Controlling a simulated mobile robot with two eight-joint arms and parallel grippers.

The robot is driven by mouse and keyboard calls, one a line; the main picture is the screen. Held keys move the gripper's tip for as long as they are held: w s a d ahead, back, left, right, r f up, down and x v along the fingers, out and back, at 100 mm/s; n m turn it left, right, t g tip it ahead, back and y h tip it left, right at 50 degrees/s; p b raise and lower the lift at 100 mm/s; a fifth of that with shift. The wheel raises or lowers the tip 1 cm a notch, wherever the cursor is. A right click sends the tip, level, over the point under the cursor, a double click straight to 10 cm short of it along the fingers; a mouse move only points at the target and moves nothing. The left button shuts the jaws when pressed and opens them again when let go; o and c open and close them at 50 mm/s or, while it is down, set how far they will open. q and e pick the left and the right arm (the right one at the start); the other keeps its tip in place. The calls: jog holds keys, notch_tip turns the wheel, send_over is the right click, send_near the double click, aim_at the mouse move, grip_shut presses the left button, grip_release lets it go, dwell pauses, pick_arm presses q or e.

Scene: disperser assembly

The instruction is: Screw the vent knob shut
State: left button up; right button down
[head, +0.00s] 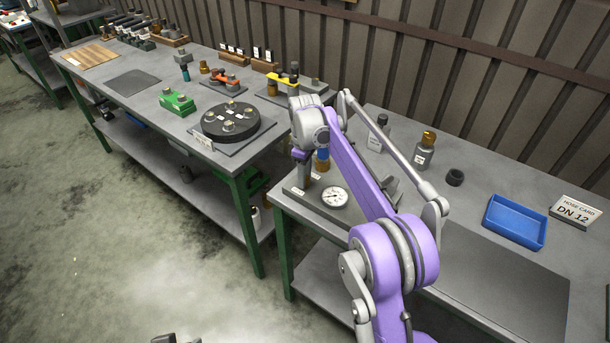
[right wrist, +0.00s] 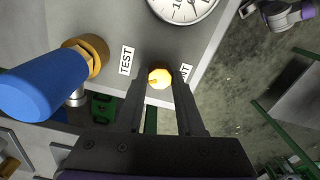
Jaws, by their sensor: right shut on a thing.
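The vent knob (right wrist: 160,79) is a small yellow-orange knob in the right wrist view. My right gripper (right wrist: 161,86) is shut on it, with one dark finger on each side. A label ending in "NT" (right wrist: 186,73) is partly covered by a finger, and a "TEST" label (right wrist: 126,60) lies on the other side. A round white gauge (right wrist: 183,6) is close by, also seen in the head view (head: 334,196). In the head view my right arm hides the knob. Grey tips at the bottom edge of the head view may be my left gripper (head: 176,340).
A blue handle (right wrist: 42,86) with a brass collar (right wrist: 92,57) stands beside the gripper. A bottle (head: 424,152), a black ring (head: 455,177), a blue tray (head: 515,222) and a hose card (head: 576,212) are on the right bench. A black disc (head: 230,123) is on the left bench.

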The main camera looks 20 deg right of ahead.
jog(key=shift+m, duration=0.3)
jog(key=m+p, duration=0.1)
jog(key=m, duration=0.2)
jog(key=shift+r, duration=0.1)
jog(key=m, duration=0.2)
jog(key=shift+m+p, duration=0.3)
jog(key=shift+p, duration=0.1)
jog(key=m, duration=0.3)
jog(key=shift+m+p, duration=0.3)
jog(key=shift+m, duration=1.5)
jog(key=c, duration=0.5)
grip_release()
